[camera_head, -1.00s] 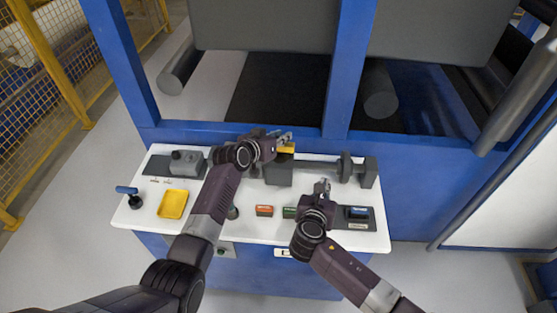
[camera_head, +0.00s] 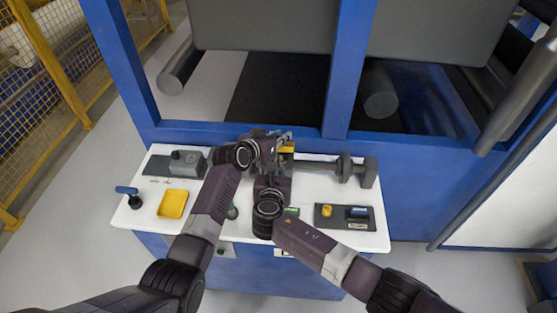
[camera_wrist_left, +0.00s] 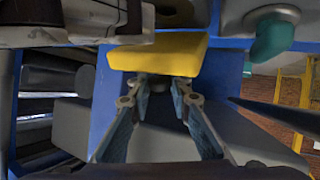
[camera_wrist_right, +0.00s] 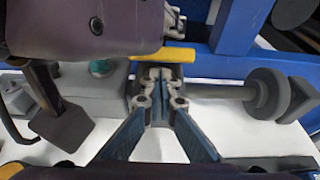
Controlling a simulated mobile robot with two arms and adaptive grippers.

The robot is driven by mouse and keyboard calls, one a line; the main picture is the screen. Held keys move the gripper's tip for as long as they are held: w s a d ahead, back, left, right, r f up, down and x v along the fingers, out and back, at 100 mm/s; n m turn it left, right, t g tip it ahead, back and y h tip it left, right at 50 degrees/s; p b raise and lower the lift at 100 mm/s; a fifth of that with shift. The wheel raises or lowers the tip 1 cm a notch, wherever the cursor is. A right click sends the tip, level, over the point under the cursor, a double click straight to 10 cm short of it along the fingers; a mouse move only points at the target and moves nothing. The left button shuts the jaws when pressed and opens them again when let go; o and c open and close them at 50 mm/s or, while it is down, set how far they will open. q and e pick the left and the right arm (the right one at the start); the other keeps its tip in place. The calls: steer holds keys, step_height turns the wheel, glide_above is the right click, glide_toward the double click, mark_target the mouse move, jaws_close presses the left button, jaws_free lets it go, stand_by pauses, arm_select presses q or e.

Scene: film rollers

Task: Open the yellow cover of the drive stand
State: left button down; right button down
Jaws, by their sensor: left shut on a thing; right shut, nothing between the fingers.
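The yellow cover (camera_head: 287,149) is at the top of the drive stand's grey block, at the back of the white table. It spans the top middle of the left wrist view (camera_wrist_left: 160,58). My left gripper (camera_wrist_left: 165,82) is shut on the yellow cover's edge. My right gripper (camera_wrist_right: 161,74) is shut and empty, just in front of the drive stand, with its fingertips close below the cover (camera_wrist_right: 168,54). Whether they touch the stand I cannot tell. In the head view my right arm hides most of the grey block. The grey shaft (camera_head: 317,171) runs right from it.
The white table (camera_head: 160,222) carries a yellow tray (camera_head: 172,204), a blue-handled lever (camera_head: 128,192), a grey device (camera_head: 187,162) and a dark panel (camera_head: 338,222) with a yellow knob (camera_head: 327,210). A blue frame (camera_head: 350,60) stands close behind. My two arms are close together.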

arm_select(q)
steer(key=shift+w+r, duration=0.15)
steer(key=shift+r, duration=0.2)
arm_select(e)
steer(key=shift+x, duration=0.9)
steer(key=shift+r, duration=0.1)
